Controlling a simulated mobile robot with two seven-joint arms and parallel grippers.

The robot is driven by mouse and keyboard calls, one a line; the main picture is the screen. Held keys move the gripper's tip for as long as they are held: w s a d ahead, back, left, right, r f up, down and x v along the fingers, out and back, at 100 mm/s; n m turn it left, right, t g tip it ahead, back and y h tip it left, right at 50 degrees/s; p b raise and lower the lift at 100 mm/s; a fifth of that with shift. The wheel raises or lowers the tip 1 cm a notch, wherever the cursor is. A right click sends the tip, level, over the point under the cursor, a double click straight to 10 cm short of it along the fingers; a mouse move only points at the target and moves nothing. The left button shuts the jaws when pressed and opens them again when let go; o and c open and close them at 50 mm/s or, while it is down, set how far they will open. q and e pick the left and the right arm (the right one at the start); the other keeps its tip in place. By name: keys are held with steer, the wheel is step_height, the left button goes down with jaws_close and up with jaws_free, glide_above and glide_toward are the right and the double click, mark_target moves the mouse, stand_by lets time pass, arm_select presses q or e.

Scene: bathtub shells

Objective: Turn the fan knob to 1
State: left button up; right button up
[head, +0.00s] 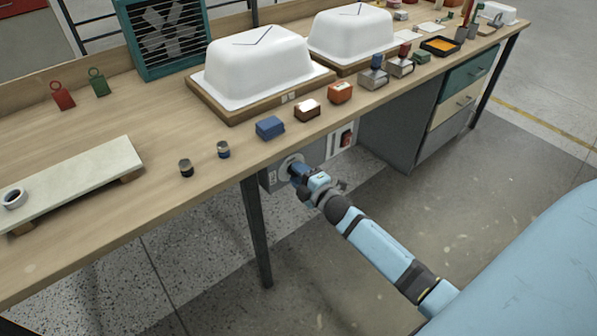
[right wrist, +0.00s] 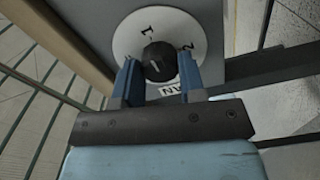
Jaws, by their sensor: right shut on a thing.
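The fan knob (right wrist: 160,62) is a dark round knob on a white dial disc (right wrist: 124,44) with dark marks, on a grey box. A label below it, partly hidden, reads upside down like FAN. A faint pale line shows on the knob, but I cannot tell which mark it points to. My right gripper (right wrist: 158,80) is shut on the knob, one blue finger on each side. In the head view my right gripper (head: 296,172) is at the box (head: 271,178) under the bench's front edge; the knob is hidden there. My left gripper is not in view.
The wooden bench (head: 110,200) stands above the box, with a dark leg (head: 257,230) to its left. A teal fan unit (head: 168,35) and white tub shells (head: 258,62) stand on the bench. A red switch (head: 346,138) is right of the box. Floor in front is clear.

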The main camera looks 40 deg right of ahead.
stand_by(0.5)
steer(key=o, duration=0.9)
arm_select(q)
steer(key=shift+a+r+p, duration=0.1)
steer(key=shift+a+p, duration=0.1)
steer(key=shift+p, duration=0.6)
arm_select(e)
steer(key=s, duration=0.9)
steer(key=s+d, duration=0.1)
steer(key=s, duration=0.3)
steer(key=shift+s, duration=0.4)
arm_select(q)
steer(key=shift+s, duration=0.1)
